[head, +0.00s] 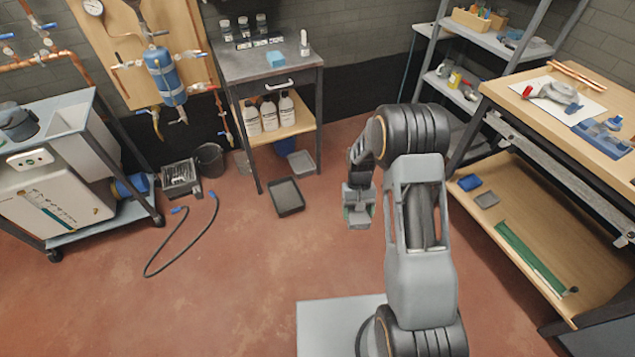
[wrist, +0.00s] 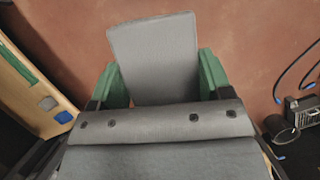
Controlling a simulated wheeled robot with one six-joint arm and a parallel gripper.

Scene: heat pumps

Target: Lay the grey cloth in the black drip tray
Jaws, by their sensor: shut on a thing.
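The black drip tray (head: 287,210) lies on the red floor in front of the small side table. In the head view my gripper (head: 358,220) is to the right of the tray, apart from it and pointing down. In the wrist view its two green fingertips (wrist: 164,80) are shut on a flat grey sheet, which looks like the grey cloth (wrist: 153,55). The cloth sticks out flat past the fingertips. In the head view it is too small and covered to make out clearly.
The side table (head: 290,65) stands behind the tray, with a grey tray (head: 301,163) under it. A workbench at right has a blue piece (head: 470,182) and a flat grey piece (head: 487,200) on its lower shelf. A hose (head: 170,250) lies left. Floor around the drip tray's front is clear.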

